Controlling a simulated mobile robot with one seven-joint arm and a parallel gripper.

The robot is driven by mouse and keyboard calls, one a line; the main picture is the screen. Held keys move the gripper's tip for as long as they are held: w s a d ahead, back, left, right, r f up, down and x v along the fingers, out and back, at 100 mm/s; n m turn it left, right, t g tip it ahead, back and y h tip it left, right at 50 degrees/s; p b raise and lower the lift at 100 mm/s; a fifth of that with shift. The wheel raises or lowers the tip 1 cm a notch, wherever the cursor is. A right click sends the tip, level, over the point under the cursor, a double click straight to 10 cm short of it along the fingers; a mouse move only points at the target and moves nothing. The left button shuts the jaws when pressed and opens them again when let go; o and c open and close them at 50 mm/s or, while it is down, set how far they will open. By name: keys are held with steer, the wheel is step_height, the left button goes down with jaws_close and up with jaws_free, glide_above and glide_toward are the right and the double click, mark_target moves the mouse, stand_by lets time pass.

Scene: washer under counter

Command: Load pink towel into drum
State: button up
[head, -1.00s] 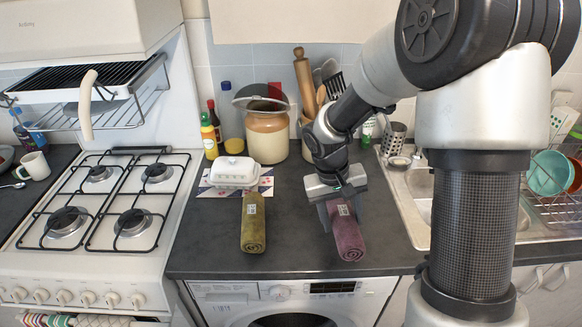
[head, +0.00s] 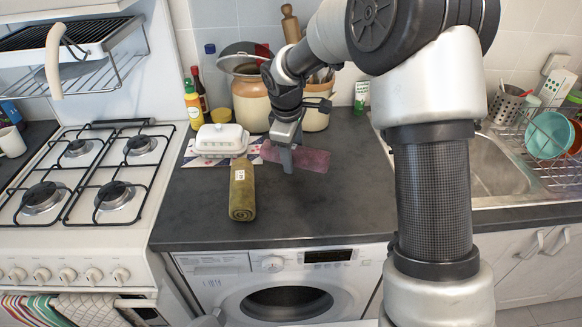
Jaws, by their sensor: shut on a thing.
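The pink towel (head: 312,160), a rolled dusky-pink bundle, is in the head view above the dark counter, turned sideways. My gripper (head: 287,165) is shut on it near its middle, with a grey finger across its front. Whether the towel clears the counter is hard to tell. The washing machine (head: 218,265) stands under the counter. Its round door (head: 287,303) shows at the bottom of the view, with dark glass; the drum inside is not visible.
An olive rolled towel (head: 242,190) lies on the counter left of my gripper. A white butter dish (head: 221,138) and a large crock (head: 252,101) stand behind. The gas hob (head: 85,180) is left, the sink (head: 480,165) right. The front right counter is clear.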

steer(key=shift+s+x, duration=0.25)
steer(key=shift+x, duration=0.85)
steer(key=shift+s+x, duration=0.2)
steer(key=shift+x, duration=0.9)
steer(key=shift+a+f, duration=0.1)
steer(key=shift+a, duration=0.1)
steer(key=shift+f+b, duration=0.2)
steer(key=shift+b, duration=0.15)
steer(key=o, duration=1.2)
